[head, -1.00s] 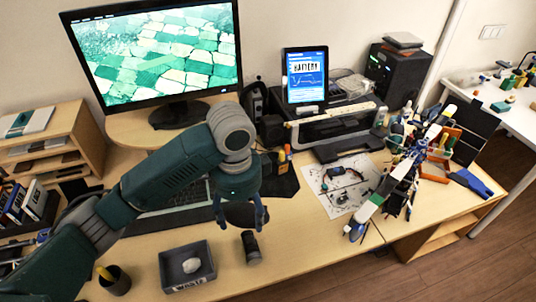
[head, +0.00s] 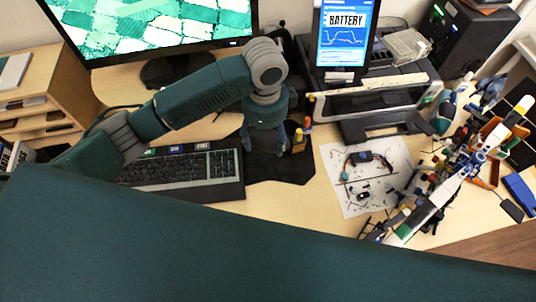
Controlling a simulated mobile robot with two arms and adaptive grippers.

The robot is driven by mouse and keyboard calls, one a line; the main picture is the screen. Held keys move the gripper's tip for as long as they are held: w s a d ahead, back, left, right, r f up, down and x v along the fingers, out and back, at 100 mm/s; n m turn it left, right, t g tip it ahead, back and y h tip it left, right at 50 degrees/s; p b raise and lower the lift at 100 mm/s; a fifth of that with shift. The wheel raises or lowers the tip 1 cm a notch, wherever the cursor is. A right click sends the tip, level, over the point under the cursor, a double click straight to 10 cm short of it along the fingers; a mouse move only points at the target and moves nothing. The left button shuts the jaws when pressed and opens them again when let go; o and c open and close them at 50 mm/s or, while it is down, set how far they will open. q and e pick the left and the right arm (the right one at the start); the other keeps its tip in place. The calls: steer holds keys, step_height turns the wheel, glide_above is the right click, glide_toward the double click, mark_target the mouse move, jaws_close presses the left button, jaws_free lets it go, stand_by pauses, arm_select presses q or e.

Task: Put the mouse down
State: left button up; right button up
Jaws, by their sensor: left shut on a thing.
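My left gripper (head: 264,146) points down over the black mouse pad (head: 292,170), to the right of the keyboard. Its two blue-grey fingers are shut on the mouse. The dark mouse hardly stands out between the fingers against the black pad. I cannot tell whether it touches the pad. My right gripper is not in view.
The keyboard (head: 185,172) lies left of the pad. Small orange and yellow items (head: 300,138) stand close to the gripper's right. A white sheet with parts (head: 370,205) lies farther right. A large teal part of mine covers the lower picture.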

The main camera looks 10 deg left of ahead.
arm_select(q)
glide_above(266, 165)
step_height(266, 165, down, 8)
steer(key=shift+f+p, duration=0.25)
steer(key=shift+p, duration=0.1)
steer(key=shift+f, duration=2.25)
steer(key=shift+s+f, duration=0.1)
steer(key=shift+f, duration=0.05)
steer(key=o, duration=1.2)
step_height(266, 165, up, 12)
steer(key=shift+r+b, duration=0.2)
steer(key=shift+b, duration=0.15)
steer(key=shift+f, duration=0.1)
